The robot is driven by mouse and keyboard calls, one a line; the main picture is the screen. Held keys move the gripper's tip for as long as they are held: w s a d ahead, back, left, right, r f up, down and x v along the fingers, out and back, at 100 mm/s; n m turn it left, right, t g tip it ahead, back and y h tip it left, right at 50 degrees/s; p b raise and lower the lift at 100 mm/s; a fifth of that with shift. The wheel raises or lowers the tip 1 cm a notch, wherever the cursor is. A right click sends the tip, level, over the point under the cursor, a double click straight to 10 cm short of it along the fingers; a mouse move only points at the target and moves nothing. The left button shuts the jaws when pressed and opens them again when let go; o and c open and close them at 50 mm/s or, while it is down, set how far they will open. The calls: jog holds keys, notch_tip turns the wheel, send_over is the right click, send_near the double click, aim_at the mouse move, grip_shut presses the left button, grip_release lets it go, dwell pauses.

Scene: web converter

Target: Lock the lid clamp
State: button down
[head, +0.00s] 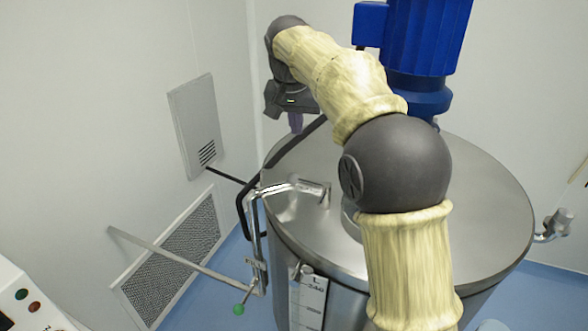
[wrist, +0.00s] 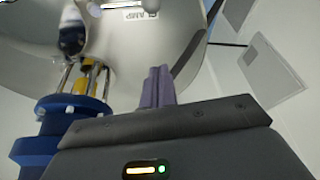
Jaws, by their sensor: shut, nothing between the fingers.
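In the head view, a metal lid clamp (head: 256,235) hangs on the left side of the steel tank. Its upper arm (head: 292,186) reaches over the rim onto the lid (head: 468,200). A green knob (head: 238,309) sits at its lower end, and a long metal bar (head: 180,259) sticks out from there to the left. My gripper (head: 296,124) is above the far left edge of the lid, away from the clamp. In the wrist view its purple fingers (wrist: 158,86) are together and empty. A label reading "CLAMP" (wrist: 141,15) shows at the top there.
A blue motor (head: 420,40) stands at the back of the lid. A black bent bar (head: 243,200) runs beside the clamp. Another metal fitting (head: 552,226) is at the tank's right. White walls with vents (head: 196,125) close off the left. A button panel (head: 28,298) is at lower left.

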aim_at(308, 182)
jog(key=shift+w+a+f, duration=0.1)
jog(key=shift+w+f, duration=0.05)
jog(key=shift+w, duration=0.1)
jog(key=shift+s, duration=0.1)
jog(key=p+x, duration=0.1)
jog(key=x, duration=0.5)
jog(key=p+x, duration=0.1)
jog(key=x, duration=0.2)
jog(key=shift+s+a+f+p, duration=0.1)
jog(key=shift+s+f+p, duration=0.15)
jog(key=shift+f+p, duration=0.15)
jog(key=s, duration=0.2)
jog(key=s+p, duration=0.1)
jog(key=shift+s+a+f, duration=0.15)
jog(key=shift+a+f, duration=0.05)
jog(key=shift+f, duration=0.25)
jog(key=shift+s, duration=0.1)
